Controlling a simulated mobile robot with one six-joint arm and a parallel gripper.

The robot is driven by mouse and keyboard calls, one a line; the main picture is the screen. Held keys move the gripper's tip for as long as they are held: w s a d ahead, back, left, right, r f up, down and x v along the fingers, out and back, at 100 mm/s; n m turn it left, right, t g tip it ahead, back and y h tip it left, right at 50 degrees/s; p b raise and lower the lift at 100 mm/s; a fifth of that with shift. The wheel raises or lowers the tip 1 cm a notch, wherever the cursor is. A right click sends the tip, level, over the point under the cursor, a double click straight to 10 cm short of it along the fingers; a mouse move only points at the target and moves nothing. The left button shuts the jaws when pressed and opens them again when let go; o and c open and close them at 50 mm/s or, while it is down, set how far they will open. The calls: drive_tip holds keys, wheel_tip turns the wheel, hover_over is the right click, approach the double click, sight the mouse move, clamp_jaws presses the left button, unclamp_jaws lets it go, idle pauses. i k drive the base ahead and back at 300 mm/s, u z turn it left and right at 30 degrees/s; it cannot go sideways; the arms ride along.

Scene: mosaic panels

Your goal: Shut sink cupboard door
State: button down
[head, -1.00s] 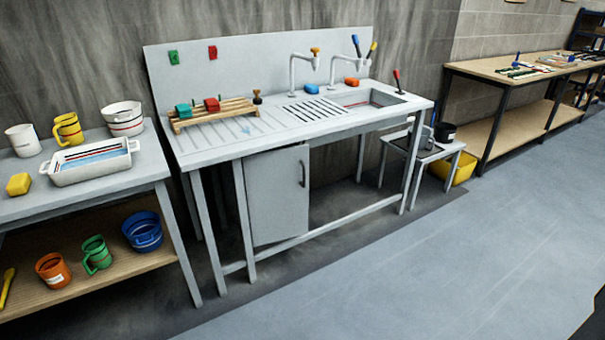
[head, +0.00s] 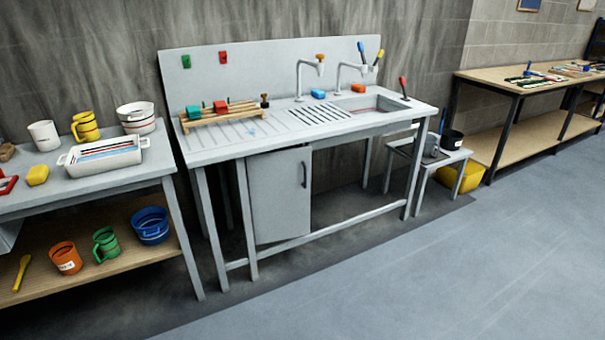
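The sink cupboard door (head: 278,195) is a plain light grey panel under the left part of the sink unit (head: 225,152) in the head view. Its dark upright handle (head: 305,175) is near its right edge. The door's lower edge slopes differently from the frame rail below, so it appears to stand at an angle, ajar; how far is hard to tell. To its right the space under the sink is open and dark. My gripper is not in view, and nothing touches the door.
A shelf bench (head: 110,182) with mugs and tubs stands to the left. A long workbench (head: 500,84) is farther right. The grey floor (head: 420,270) in front is clear.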

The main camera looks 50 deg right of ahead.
sight(279, 180)
drive_tip(key=z, duration=0.15)
drive_tip(key=i, duration=0.9)
drive_tip(key=u, duration=0.05)
